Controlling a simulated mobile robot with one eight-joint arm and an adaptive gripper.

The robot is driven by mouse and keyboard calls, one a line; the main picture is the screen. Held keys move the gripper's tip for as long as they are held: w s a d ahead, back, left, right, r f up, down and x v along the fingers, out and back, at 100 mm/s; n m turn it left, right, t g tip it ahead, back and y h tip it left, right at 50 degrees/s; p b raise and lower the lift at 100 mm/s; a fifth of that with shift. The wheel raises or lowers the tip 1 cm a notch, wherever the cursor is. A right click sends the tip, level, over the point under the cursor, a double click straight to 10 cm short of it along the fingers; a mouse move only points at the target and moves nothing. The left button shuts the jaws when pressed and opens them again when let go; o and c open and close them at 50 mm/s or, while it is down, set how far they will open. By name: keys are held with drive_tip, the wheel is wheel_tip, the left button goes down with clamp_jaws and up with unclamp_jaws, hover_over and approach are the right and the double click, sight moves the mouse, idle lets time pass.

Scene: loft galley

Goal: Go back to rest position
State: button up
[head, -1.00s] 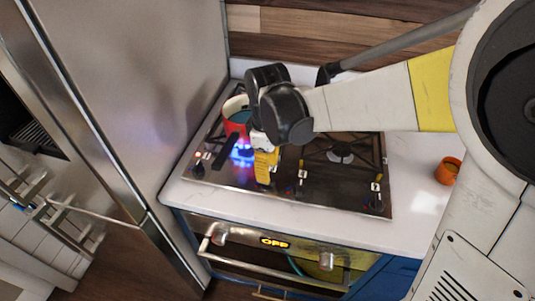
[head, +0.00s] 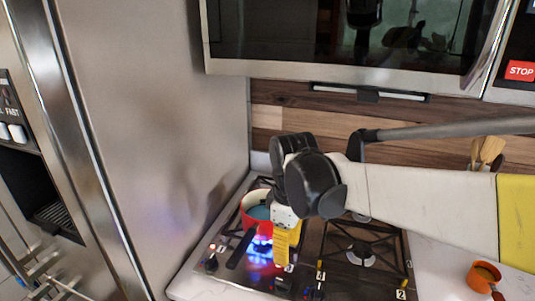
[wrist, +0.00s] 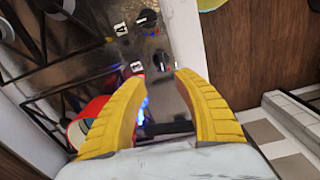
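My gripper (head: 285,247), with yellow fingers, points down over the front left part of the stove (head: 338,275). In the wrist view the two fingers (wrist: 160,78) are apart and nothing is held between their tips. A red pot (head: 250,221) with blue-green contents sits on the left burner, just behind and left of my gripper. A blue flame (head: 261,245) glows by it. The pot's black handle (head: 240,250) points toward the front; in the wrist view it shows beyond the gap between the fingers. My wrist hides part of the pot.
A steel fridge (head: 165,130) stands close on the left. A microwave (head: 345,45) hangs above the stove. An orange cup (head: 484,274) stands on the counter at right, with wooden utensils (head: 487,152) behind. Stove knobs (wrist: 146,20) line the front edge.

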drive_tip(key=s+d+r+m+t, duration=0.1)
drive_tip(key=s+d+m+t, duration=0.6)
drive_tip(key=s+d+m, duration=0.4)
drive_tip(key=shift+d+r+m, duration=0.35)
drive_tip(key=shift+d+m, duration=0.45)
drive_tip(key=shift+d, duration=0.25)
